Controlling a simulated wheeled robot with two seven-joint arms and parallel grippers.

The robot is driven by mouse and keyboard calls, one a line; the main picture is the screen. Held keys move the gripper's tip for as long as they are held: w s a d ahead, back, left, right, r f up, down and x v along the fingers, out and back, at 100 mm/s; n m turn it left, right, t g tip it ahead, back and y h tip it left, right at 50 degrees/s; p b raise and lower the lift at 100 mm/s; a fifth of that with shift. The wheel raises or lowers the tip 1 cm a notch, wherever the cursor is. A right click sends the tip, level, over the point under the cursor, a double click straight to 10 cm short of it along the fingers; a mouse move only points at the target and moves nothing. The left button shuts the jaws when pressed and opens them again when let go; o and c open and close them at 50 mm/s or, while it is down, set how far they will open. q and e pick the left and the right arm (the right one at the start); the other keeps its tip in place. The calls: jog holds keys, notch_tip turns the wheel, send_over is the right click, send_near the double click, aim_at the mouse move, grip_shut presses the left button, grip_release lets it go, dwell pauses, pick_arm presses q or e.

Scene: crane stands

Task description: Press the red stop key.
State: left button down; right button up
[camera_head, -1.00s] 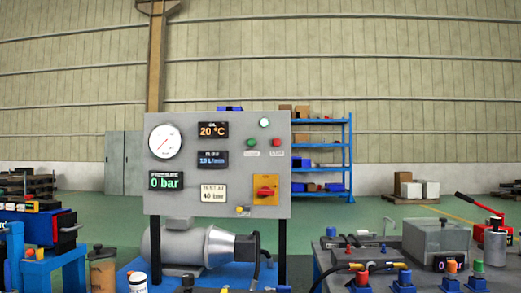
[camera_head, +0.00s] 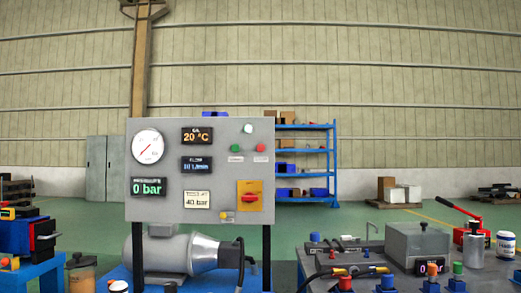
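The grey control panel (camera_head: 225,208) stands upright left of the middle. The small round red stop key (camera_head: 261,148) is at its upper right, above a small label too blurred to read. A green key (camera_head: 235,148) sits just left of it. A pale round lamp (camera_head: 248,129) is above and between the two keys. Nothing covers the red key. A larger red rotary switch (camera_head: 250,197) on a yellow plate is lower on the panel. The pressure display (camera_head: 149,187) reads 0 bar. Neither of my grippers is in view.
A motor and pump (camera_head: 175,252) sit below the panel. At the right, a grey bench holds a grey box (camera_head: 417,242), hoses, coloured fittings and a red-handled hand pump (camera_head: 472,240). Blue equipment (camera_head: 20,238) stands at the left. A blue shelf (camera_head: 330,165) is behind.

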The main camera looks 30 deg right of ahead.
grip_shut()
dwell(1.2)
